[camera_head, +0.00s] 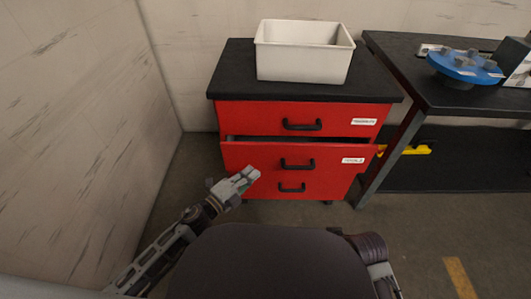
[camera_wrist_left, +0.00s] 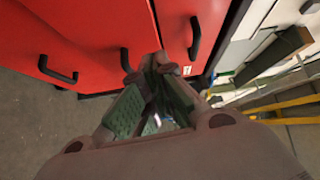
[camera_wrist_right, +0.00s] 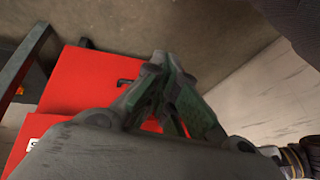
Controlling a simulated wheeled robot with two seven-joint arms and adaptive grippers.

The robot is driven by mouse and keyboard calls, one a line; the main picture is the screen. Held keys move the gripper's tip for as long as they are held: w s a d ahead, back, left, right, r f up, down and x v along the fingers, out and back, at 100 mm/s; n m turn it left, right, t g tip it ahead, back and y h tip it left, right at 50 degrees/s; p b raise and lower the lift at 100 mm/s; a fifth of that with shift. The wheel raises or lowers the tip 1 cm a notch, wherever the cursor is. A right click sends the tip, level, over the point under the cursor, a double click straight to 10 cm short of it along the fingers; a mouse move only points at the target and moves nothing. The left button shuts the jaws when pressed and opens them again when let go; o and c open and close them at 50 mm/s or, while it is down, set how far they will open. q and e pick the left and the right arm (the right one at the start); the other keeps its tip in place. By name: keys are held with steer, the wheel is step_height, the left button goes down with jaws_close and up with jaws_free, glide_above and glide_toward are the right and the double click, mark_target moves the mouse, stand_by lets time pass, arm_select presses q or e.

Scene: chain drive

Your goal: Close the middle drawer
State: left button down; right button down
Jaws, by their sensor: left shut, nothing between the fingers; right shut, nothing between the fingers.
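The red cabinet's middle drawer (camera_head: 255,154) stands partly open, with a dark gap along its top edge. It has a black handle (camera_head: 297,164) and a white label. The top drawer (camera_head: 255,116) above it looks closed. My left gripper (camera_head: 254,174) is shut and empty at the lower left of the middle drawer's front. I cannot tell whether it touches. Its closed fingers (camera_wrist_left: 162,62) point at red drawer fronts in the left wrist view. My right gripper (camera_wrist_right: 165,62) is shut and empty, with the red cabinet (camera_wrist_right: 85,80) beyond it; its fingers are outside the head view.
A white bin (camera_head: 303,66) sits on the cabinet's black top (camera_head: 235,75). A dark bench (camera_head: 415,85) stands to the right, with a blue round part (camera_head: 465,68) on it and a yellow object (camera_head: 405,150) below. A pale wall is at the left. Floor shows around the cabinet.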

mark_target(282, 146)
arm_select(q)
steer(key=shift+s+d+f+m+g+h, duration=0.2)
steer(key=shift+s+m+g+h, duration=0.35)
steer(key=shift+m, duration=0.45)
arm_select(e)
steer(key=shift+s+d+n+g+h, duration=0.4)
steer(key=shift+s+d+n+h, duration=0.1)
steer(key=shift+s+d+n, duration=0.25)
arm_select(q)
steer(key=shift+w+d, duration=0.1)
steer(key=shift+w, duration=0.2)
